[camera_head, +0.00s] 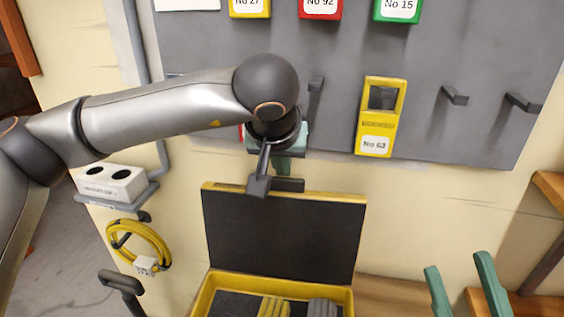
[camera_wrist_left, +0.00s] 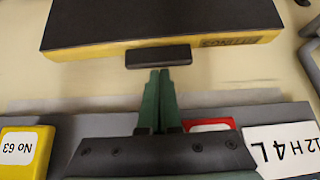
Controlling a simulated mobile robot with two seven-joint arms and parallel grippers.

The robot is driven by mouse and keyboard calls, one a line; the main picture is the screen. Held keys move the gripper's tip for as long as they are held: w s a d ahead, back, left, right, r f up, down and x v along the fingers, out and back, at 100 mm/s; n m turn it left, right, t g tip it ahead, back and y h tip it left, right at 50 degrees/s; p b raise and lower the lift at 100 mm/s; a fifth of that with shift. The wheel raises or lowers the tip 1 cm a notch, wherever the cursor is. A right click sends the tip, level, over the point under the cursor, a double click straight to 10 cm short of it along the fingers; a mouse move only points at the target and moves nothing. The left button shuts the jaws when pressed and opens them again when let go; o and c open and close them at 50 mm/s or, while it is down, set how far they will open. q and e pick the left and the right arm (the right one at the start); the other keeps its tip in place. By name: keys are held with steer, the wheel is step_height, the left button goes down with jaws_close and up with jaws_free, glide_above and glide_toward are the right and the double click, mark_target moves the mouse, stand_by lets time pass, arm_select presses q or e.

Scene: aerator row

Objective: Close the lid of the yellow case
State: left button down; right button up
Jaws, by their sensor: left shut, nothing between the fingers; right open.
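The yellow case (camera_head: 203,299) stands open at the bottom of the head view. Its lid (camera_head: 284,232) stands upright at the back, its dark inner face toward me and its yellow rim on top. A dark handle (camera_head: 290,185) sits at the lid's top edge. In the left wrist view the lid (camera_wrist_left: 105,47) and handle (camera_wrist_left: 158,57) fill the top. My left gripper (camera_wrist_left: 161,72) is shut and empty, its green fingertips close to the handle; I cannot tell whether they touch. In the head view my wrist partly hides it. My right gripper (camera_head: 458,262) is open and empty, right of the case.
A grey wall panel (camera_head: 430,120) behind carries hooks and numbered boxes, among them yellow No 63 (camera_head: 380,115). A white socket box (camera_head: 110,181) and a coiled yellow cable (camera_head: 138,245) are at left. Several items, including yellow ones (camera_head: 273,307), lie in the case.

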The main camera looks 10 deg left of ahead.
arm_select(q)
steer(key=shift+f, duration=0.4)
steer(key=shift+s, duration=0.1)
steer(key=shift+s, duration=0.2)
steer(key=shift+s+b, duration=1.5)
steer(key=shift+s, duration=2.6)
steer(key=p+v, duration=0.4)
steer(key=v, duration=0.4)
steer(key=shift+s+d+f+p, duration=0.15)
steer(key=shift+s+d+p, duration=0.1)
steer(key=shift+d+p, duration=0.15)
